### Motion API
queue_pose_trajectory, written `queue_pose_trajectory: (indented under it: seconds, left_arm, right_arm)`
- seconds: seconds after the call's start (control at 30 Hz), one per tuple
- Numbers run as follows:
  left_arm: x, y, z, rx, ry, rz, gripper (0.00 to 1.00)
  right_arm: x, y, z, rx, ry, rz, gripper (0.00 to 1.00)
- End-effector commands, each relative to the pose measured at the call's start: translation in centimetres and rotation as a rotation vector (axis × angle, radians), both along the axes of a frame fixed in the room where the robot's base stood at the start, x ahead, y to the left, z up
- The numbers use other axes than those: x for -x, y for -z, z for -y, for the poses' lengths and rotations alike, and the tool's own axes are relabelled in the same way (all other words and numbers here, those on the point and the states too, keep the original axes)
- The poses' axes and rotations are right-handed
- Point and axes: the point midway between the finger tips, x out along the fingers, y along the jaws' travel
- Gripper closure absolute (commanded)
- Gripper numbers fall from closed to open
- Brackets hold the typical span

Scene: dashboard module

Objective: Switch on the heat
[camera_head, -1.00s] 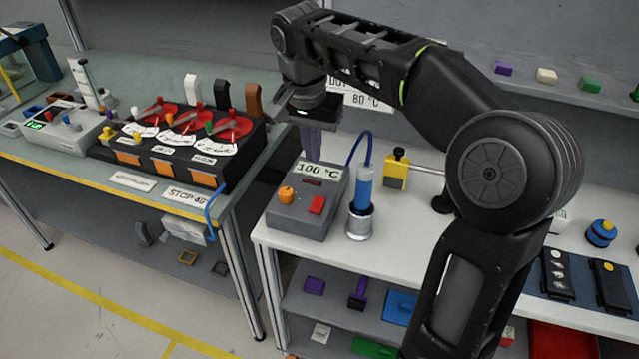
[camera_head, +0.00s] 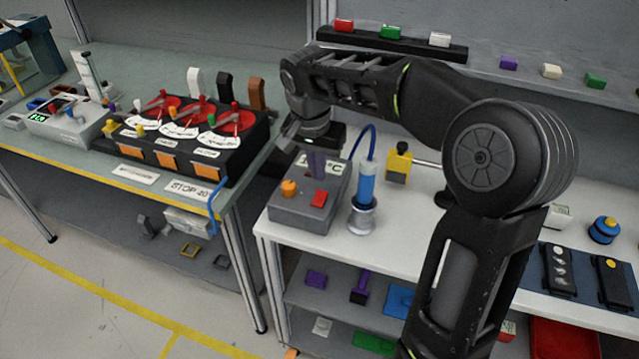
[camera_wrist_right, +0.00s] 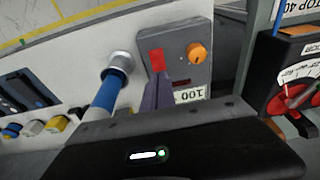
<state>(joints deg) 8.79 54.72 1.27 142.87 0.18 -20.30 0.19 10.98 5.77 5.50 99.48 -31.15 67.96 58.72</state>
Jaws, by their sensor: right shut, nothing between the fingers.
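A grey control box (camera_head: 300,213) stands on the white bench, with an orange knob (camera_head: 289,188) and a red switch (camera_head: 319,198) on its top. In the right wrist view the red switch (camera_wrist_right: 157,60) lies just beyond the fingertips, beside the orange knob (camera_wrist_right: 197,53). My right gripper (camera_head: 316,172) points down over the box, its purple fingers shut and empty, close to the red switch. I cannot tell whether they touch it. The fingers cover part of the box's temperature label. My left gripper is not in view.
A blue cylinder (camera_head: 366,188) in a metal base stands right beside the box, with a blue hose. A yellow block (camera_head: 398,165) is behind it. On the left table is a black panel (camera_head: 235,140) with red dials and orange tabs.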

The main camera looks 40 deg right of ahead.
Motion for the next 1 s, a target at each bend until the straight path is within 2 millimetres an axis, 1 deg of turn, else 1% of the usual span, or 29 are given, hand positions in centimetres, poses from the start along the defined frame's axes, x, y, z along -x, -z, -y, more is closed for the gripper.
queue_pose_trajectory:
  seconds: [0.03,0.1,0.23,0.33,0.5,0.77,0.87,0.93,0.97,1.0]
  left_arm:
    - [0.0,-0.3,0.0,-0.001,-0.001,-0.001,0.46]
    - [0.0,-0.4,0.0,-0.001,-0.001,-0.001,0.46]
    - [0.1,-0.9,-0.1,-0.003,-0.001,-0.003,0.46]
    - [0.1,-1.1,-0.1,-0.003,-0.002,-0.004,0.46]
    - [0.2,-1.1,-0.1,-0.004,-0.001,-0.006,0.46]
    - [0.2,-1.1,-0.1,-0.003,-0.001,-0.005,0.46]
    - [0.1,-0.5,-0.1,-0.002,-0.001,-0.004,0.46]
    - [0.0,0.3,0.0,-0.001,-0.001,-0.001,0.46]
    - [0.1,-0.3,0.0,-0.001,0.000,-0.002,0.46]
    - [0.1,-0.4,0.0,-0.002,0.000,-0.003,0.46]
  right_arm:
    - [0.0,1.0,0.2,0.000,0.001,-0.005,1.00]
    - [-0.2,2.3,0.4,-0.001,0.001,-0.004,1.00]
    - [-0.4,4.2,0.7,-0.001,0.000,-0.003,1.00]
    - [-0.6,5.2,0.9,0.000,0.001,-0.001,1.00]
    - [-0.7,5.9,1.0,0.000,0.001,0.002,1.00]
    - [-0.7,6.0,1.0,0.000,0.001,0.002,1.00]
    - [-0.8,6.4,1.0,0.000,0.001,0.002,1.00]
    - [-0.9,7.1,1.2,0.001,0.001,0.001,1.00]
    - [-0.8,6.5,1.2,0.000,0.001,0.000,1.00]
    - [-0.8,6.5,1.2,-0.001,0.001,0.000,1.00]
